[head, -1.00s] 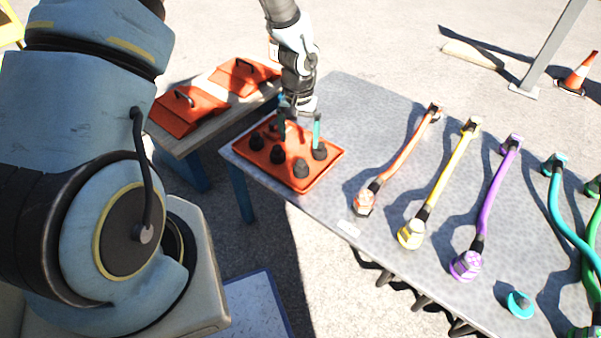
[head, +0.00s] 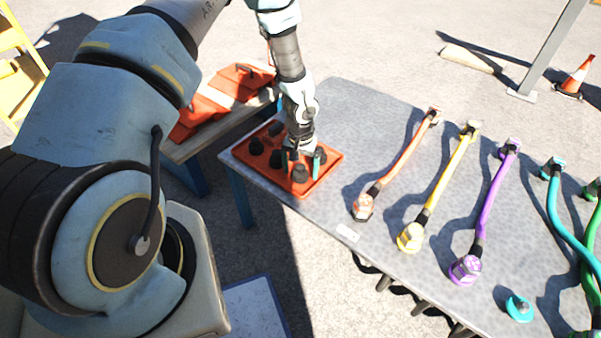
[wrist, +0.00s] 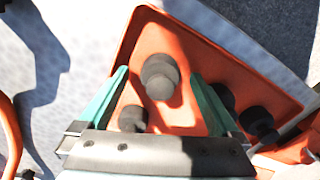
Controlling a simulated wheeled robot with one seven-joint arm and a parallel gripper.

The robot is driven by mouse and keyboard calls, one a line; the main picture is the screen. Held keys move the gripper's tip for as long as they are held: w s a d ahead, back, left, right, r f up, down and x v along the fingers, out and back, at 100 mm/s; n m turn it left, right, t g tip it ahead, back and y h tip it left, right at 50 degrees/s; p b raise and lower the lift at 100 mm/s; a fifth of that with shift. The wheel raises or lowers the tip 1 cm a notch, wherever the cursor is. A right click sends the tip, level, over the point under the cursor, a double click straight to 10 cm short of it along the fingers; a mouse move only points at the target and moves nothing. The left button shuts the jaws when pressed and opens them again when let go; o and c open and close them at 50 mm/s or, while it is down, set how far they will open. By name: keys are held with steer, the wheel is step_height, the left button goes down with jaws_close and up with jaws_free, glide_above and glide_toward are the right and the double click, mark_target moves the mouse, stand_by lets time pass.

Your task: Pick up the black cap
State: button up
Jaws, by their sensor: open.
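Several black caps stand in an orange tray (head: 325,178) on the grey table. My gripper (head: 302,163) is above the tray, pointing down, its teal fingers spread on either side of one black cap (head: 300,174) near the tray's front corner. In the wrist view my gripper (wrist: 158,82) is open, and this cap (wrist: 160,76) shows between the fingertips, with no visible contact. Other black caps show in the wrist view, one at lower left (wrist: 133,118) and one at right (wrist: 258,122). In the head view, my gripper hides part of the tray.
Cables with coloured connectors, orange (head: 398,163), yellow (head: 442,180) and purple (head: 487,205), lie to the right on the table (head: 350,130). A teal cap (head: 519,307) lies near its front edge. Orange cases (head: 200,115) rest on a bench behind the tray.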

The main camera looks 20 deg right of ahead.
steer(key=shift+c, duration=0.3)
jaws_close()
stand_by(0.5)
